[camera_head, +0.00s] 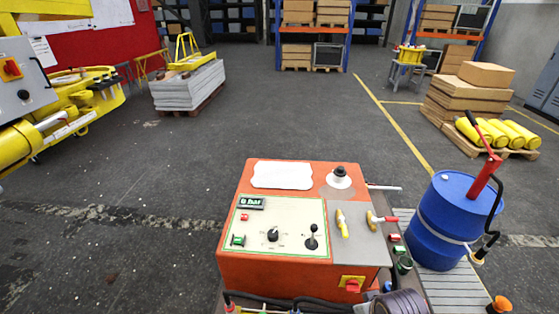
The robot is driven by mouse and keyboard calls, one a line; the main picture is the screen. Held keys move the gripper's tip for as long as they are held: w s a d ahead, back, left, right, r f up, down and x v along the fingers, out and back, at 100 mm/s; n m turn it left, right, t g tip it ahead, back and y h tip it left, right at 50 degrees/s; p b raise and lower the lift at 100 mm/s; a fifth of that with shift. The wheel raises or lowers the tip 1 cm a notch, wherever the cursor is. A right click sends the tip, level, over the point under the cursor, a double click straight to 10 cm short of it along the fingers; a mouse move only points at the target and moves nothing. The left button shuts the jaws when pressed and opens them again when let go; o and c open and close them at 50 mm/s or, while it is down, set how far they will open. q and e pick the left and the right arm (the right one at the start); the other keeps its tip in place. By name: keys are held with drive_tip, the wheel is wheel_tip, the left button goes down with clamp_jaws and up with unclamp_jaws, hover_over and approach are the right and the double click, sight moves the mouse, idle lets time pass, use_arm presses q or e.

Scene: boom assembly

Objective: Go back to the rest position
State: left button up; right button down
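Neither of my grippers shows in the head view, and no part of my arms can be made out. An orange control box (238,270) stands in front of me at the bottom middle. Its top panel (262,228) carries a small display, a black knob (273,234), a black lever (312,238) and a green switch (238,240).
A blue drum (440,222) with a red pump handle stands right of the box. Yellow machinery (75,105) is at the left. Stacked sheets (190,87), cardboard boxes (462,98) and yellow cylinders (510,133) lie farther back. The middle floor (270,120) is clear.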

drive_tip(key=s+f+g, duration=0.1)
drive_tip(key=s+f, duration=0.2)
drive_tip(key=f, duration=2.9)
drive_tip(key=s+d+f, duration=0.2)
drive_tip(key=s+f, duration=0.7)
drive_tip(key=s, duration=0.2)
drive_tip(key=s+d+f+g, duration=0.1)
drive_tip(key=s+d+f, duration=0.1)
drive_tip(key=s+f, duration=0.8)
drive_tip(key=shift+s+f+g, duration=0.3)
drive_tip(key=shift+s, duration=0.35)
